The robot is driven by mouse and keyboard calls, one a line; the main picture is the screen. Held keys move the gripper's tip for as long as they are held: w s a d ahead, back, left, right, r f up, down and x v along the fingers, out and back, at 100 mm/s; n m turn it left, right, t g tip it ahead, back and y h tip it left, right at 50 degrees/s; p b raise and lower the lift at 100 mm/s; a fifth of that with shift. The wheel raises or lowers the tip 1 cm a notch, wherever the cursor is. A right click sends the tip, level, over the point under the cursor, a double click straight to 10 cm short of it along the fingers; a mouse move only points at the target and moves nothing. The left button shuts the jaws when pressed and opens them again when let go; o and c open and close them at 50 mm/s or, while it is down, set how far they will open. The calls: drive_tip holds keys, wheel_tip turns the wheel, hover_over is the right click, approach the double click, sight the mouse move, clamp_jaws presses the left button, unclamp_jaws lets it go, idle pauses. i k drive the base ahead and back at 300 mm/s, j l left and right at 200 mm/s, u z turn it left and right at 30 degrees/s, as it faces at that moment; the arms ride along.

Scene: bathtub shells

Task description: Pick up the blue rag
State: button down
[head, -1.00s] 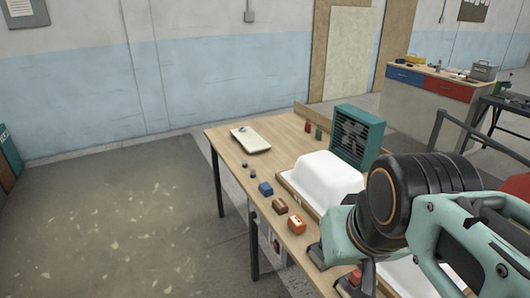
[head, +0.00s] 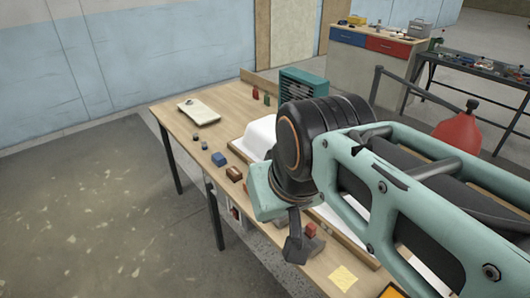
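A small blue block-shaped item (head: 219,159) lies near the left edge of the wooden table (head: 180,118) in the head view. It is the only small blue thing I see on the table, but it is too small to tell whether it is a folded rag. My gripper (head: 296,248) shows only in part, as a dark piece pointing down below my wrist, over the near part of the table. It is apart from the blue item, to its lower right. My arm hides the rest of the gripper and much of the table's right side.
A brown block (head: 234,173) lies beside the blue item. A white tub shell (head: 260,136) is partly behind my arm. A yellow note (head: 343,277) lies in front. The floor at left is clear.

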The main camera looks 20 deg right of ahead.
sight(220, 161)
drive_tip(key=z, duration=0.45)
drive_tip(key=i+j+z, duration=0.2)
drive_tip(key=z, duration=0.2)
drive_tip(key=i+j+z, duration=0.15)
drive_tip(key=j+z, duration=0.25)
drive_tip(key=i+j+z, duration=0.15)
drive_tip(key=j, duration=0.35)
drive_tip(key=i+j+z, duration=0.15)
drive_tip(key=j, duration=0.3)
drive_tip(key=i+j+z, duration=0.15)
drive_tip(key=j, duration=1.55)
drive_tip(key=i+j, duration=0.15)
